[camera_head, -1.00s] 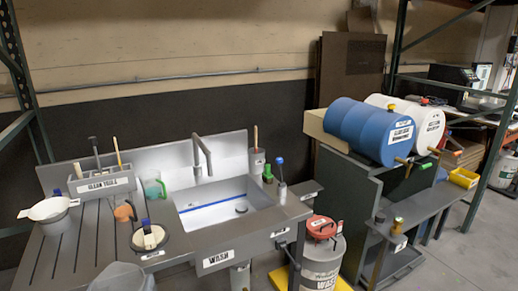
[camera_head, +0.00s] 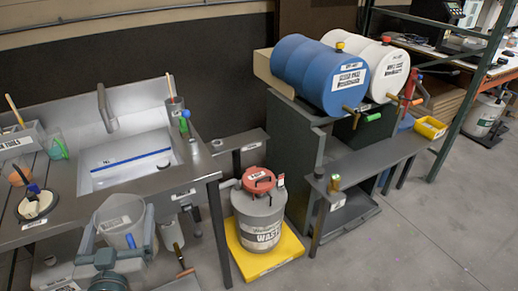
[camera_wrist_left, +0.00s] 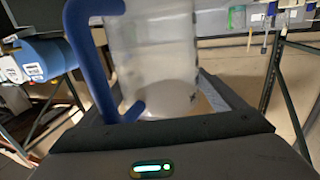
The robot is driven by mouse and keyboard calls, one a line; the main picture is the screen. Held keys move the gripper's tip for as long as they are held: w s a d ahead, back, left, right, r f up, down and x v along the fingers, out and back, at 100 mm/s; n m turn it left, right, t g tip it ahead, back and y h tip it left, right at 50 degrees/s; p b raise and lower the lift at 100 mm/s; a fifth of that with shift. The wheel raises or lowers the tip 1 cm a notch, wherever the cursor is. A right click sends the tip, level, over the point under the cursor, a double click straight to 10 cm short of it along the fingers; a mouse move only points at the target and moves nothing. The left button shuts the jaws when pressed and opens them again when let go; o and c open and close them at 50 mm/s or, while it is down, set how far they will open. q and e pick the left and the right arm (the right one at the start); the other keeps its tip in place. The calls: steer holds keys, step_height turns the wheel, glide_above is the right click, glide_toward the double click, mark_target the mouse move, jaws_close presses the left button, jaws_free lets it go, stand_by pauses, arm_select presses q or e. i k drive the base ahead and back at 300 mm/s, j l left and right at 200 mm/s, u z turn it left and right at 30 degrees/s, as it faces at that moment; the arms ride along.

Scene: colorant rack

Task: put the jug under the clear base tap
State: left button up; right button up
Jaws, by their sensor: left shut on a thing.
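A translucent jug (camera_head: 120,216) with a blue handle is in my left gripper (camera_head: 122,242), at the lower left of the head view in front of the sink bench. In the left wrist view the jug (camera_wrist_left: 155,65) stands close between the jaws, its blue handle at left. The jug looks empty. The blue drum (camera_head: 318,75) lies on the stand at upper right; its label is too blurred to read surely. Its tap (camera_head: 368,117) has a green handle and points forward. The jug is well left of and apart from this tap. My right gripper is out of view.
Below the taps is a grey shelf (camera_head: 372,160). A waste bucket (camera_head: 259,222) with a red-handled lid stands on a yellow platform (camera_head: 262,256). Open floor lies at right.

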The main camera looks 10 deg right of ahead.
mark_target(351, 171)
steer(key=i+l, duration=0.1)
steer(key=l, duration=0.45)
steer(key=i+l, duration=0.1)
steer(key=l, duration=0.95)
steer(key=i+l, duration=0.15)
steer(key=l, duration=0.4)
steer(key=i+l, duration=0.1)
steer(key=l, duration=0.45)
steer(key=i+l, duration=0.1)
steer(key=l, duration=0.45)
steer(key=i+l, duration=0.1)
steer(key=l, duration=0.45)
steer(key=i+l, duration=0.1)
steer(key=l, duration=0.45)
